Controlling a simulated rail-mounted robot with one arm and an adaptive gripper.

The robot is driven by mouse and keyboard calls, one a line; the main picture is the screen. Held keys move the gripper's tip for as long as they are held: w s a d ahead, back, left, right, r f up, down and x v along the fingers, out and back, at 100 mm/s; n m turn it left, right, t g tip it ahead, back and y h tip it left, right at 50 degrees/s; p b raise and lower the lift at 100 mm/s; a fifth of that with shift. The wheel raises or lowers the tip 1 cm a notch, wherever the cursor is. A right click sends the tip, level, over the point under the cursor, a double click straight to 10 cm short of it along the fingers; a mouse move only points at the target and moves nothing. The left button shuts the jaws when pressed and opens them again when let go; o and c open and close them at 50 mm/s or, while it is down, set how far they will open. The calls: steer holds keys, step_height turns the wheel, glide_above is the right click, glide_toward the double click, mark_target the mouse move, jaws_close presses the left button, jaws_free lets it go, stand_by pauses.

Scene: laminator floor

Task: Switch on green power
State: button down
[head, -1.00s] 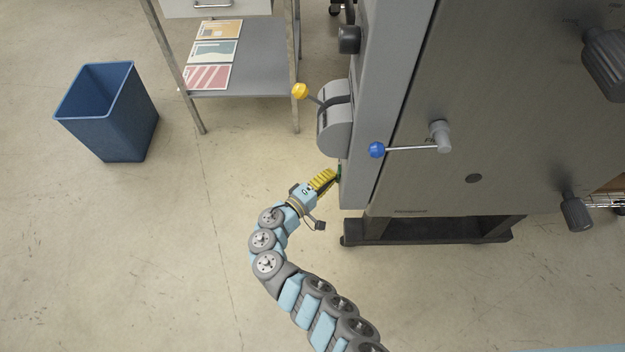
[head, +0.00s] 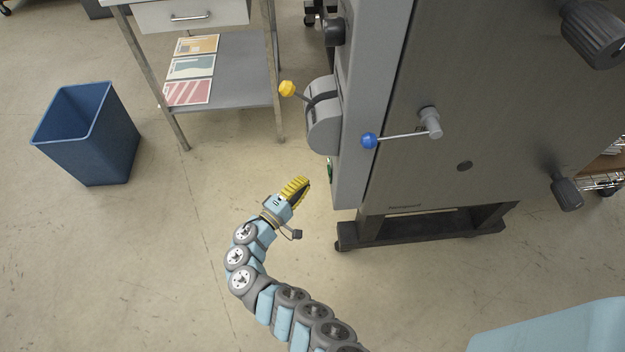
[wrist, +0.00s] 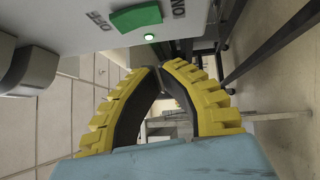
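The green power switch (wrist: 137,18) is a green rocker on the machine's grey panel in the wrist view, between the OFF and ON markings. In the head view only a sliver of the green switch (head: 330,170) shows on the machine's left side. My gripper (head: 306,182) has yellow ribbed fingers and is apart from the panel, a short way left of the switch. In the wrist view the fingertips (wrist: 158,68) come together with nothing held between them.
The grey machine (head: 470,90) carries a yellow-knobbed lever (head: 287,89) and a blue-knobbed lever (head: 369,141) above the switch. A metal shelf table (head: 240,80) with colored prints and a blue bin (head: 88,135) stand to the left. Floor left of my gripper is clear.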

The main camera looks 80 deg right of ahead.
steer(key=p+v, duration=0.1)
steer(key=v, duration=0.7)
steer(key=shift+a, duration=0.3)
steer(key=shift+s, duration=0.15)
